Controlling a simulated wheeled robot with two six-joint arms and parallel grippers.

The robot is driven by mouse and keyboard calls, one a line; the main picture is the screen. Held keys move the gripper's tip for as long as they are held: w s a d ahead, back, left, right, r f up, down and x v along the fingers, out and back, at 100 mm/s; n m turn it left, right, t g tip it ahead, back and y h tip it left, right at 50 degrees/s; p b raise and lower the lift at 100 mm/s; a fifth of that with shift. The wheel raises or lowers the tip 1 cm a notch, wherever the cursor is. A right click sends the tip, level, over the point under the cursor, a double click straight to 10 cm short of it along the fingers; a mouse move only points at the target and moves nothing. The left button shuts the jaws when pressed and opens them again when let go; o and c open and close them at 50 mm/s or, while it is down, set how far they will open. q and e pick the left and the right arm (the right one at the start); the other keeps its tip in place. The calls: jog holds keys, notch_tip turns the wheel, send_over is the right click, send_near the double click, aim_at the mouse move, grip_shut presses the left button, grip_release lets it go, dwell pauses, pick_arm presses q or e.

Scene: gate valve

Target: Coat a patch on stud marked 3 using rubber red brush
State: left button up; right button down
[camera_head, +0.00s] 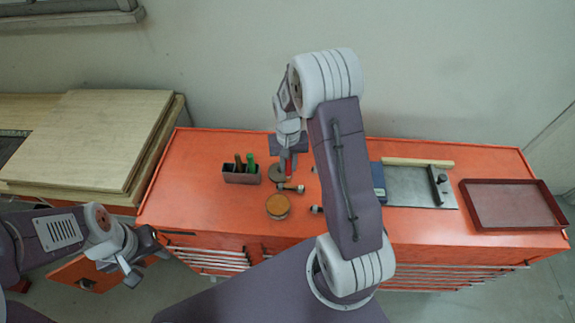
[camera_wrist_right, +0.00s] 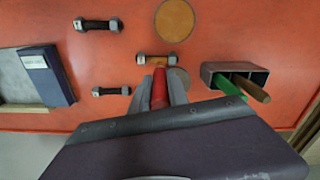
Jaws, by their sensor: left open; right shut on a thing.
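My right gripper (camera_wrist_right: 160,92) is shut on the red brush (camera_wrist_right: 159,88), which points down at the bench top. In the head view the red brush (camera_head: 289,166) is partly hidden by my right arm. Its tip is close beside the middle stud (camera_wrist_right: 156,59), which also shows in the head view (camera_head: 291,188); I cannot tell whether they touch. Two more studs lie on the bench, one upper left (camera_wrist_right: 98,25) and one lower left (camera_wrist_right: 111,91) in the wrist view. No stud number is legible. My left gripper (camera_head: 130,270) is open and empty, left of the bench front.
A dark holder (camera_head: 241,173) has a green and a brown handle in it. An orange-brown disc (camera_head: 277,206) and a greyish disc (camera_wrist_right: 179,78) lie near the studs. A blue box (camera_head: 377,182), metal plate (camera_head: 408,187) and red tray (camera_head: 513,203) occupy the right side.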

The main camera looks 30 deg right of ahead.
jog(key=shift+r+p, duration=0.3)
jog(key=shift+r, duration=0.4)
jog(key=shift+w+a+r+p, duration=0.1)
jog(key=shift+a+r+p, duration=0.05)
jog(key=shift+r+p, duration=0.4)
jog(key=shift+w+a+r+p, duration=0.1)
jog(key=shift+a+r+p, duration=0.05)
jog(key=shift+r+p, duration=0.4)
jog(key=shift+r, duration=0.35)
jog(key=shift+s+d+r+p, duration=0.1)
jog(key=shift+d+r+p, duration=0.1)
jog(key=shift+p, duration=0.1)
jog(key=shift+a, duration=0.1)
